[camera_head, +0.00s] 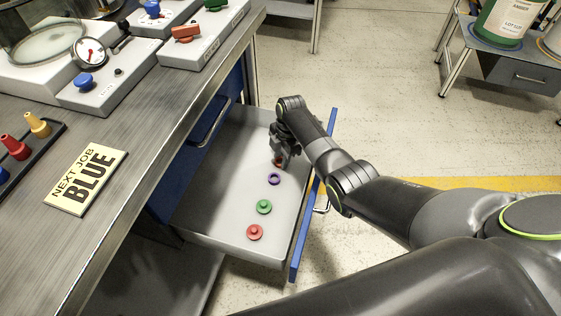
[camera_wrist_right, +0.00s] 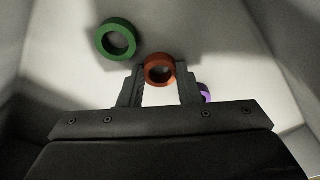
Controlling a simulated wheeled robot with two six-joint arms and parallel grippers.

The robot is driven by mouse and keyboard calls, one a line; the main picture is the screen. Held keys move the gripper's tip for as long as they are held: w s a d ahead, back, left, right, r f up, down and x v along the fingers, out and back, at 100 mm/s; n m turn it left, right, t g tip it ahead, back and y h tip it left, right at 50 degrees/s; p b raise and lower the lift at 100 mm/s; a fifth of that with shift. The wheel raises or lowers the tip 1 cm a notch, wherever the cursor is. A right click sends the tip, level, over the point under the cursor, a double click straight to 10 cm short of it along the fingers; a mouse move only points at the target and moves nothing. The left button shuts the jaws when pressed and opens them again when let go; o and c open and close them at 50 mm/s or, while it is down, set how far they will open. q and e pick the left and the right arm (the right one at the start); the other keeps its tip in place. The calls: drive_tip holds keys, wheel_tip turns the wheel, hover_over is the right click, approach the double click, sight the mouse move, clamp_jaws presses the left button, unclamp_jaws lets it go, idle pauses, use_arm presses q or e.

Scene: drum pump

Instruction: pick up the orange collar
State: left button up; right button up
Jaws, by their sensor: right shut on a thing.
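The orange collar (camera_wrist_right: 159,69) is a small ring between the two fingers of my right gripper (camera_wrist_right: 160,78) in the right wrist view. The fingers are shut on it. In the head view the right gripper (camera_head: 282,153) points down into the far part of the open drawer, and the collar (camera_head: 279,162) shows only partly below it. I cannot tell whether the collar still touches the drawer floor. My left gripper is not in view.
The open drawer (camera_head: 215,180) also holds a purple collar (camera_head: 274,179), a green piece (camera_head: 264,207) and a red piece (camera_head: 255,232). A green ring (camera_wrist_right: 116,39) lies beside the gripper in the wrist view. The workbench (camera_head: 130,215) with a "BLUE" sign (camera_head: 86,179) stands left.

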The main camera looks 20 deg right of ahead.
drive_tip(key=shift+r, duration=0.1)
